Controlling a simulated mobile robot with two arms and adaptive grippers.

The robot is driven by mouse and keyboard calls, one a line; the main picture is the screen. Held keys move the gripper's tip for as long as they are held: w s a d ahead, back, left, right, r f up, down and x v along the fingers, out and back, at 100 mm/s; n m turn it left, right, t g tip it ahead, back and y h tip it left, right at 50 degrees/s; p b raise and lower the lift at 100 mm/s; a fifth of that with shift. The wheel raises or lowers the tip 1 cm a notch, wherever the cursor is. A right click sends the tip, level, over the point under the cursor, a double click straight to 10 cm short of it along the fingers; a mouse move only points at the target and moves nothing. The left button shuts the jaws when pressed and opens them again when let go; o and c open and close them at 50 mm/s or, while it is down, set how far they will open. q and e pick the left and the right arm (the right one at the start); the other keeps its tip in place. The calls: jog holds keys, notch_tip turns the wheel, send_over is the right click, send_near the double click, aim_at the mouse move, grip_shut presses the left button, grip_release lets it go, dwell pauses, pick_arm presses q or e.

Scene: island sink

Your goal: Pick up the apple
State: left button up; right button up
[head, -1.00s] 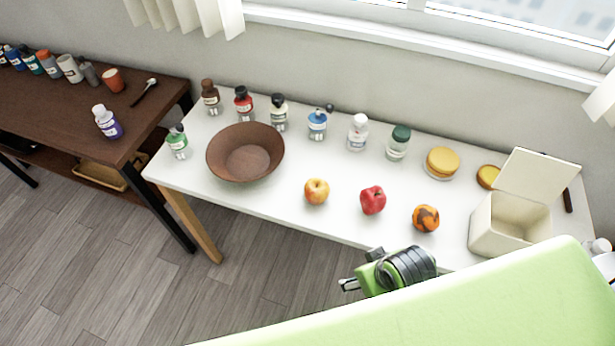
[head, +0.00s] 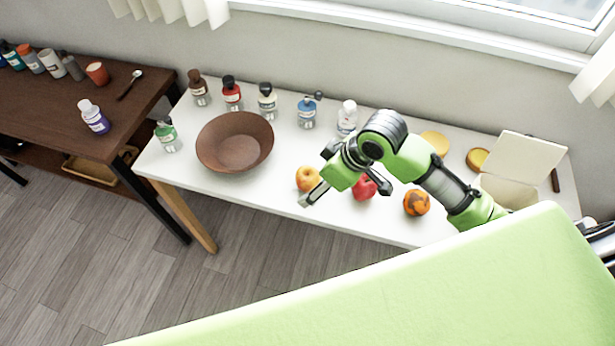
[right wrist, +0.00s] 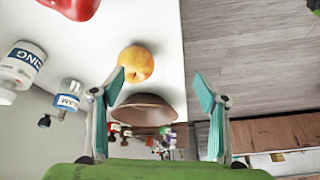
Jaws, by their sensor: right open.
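The apple (head: 308,179), yellow with a red blush, rests on the white table (head: 281,203) near its front edge, partly hidden by my right gripper. In the right wrist view the apple (right wrist: 136,64) shows beyond the fingertips, nearer the left finger. My right gripper (head: 346,190) is spread open and empty, above the table's front edge beside the apple. Its two fingers stand wide apart in the right wrist view (right wrist: 160,82). My left gripper is not in view.
A red fruit or pepper (head: 362,190) lies just right of the apple, partly covered by my gripper. An orange, dark-patched fruit (head: 416,202) is farther right. A brown bowl (head: 234,158) stands left. Several bottles line the back. A cream lidded box (head: 510,192) is at right.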

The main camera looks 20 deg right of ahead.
aim_at(310, 174)
jog(key=w+d+r, duration=0.4)
jog(key=r, duration=0.1)
jog(key=shift+n, duration=0.4)
jog(key=x, duration=0.5)
jog(key=p+x, duration=0.1)
jog(key=x, duration=0.2)
jog(key=shift+s+a+f, duration=0.1)
jog(key=shift+s+a, duration=0.1)
jog(key=shift+s, duration=0.1)
jog(key=shift+a+f+p, duration=0.2)
jog(key=shift+f+p, duration=0.15)
jog(key=shift+f, duration=0.15)
jog(key=p+x, duration=0.1)
jog(key=x, duration=0.2)
jog(key=shift+f, duration=0.25)
jog(key=shift+w+a+f, duration=0.15)
jog(key=shift+a+f, duration=0.05)
jog(key=shift+f, duration=0.2)
jog(key=c, duration=1.3)
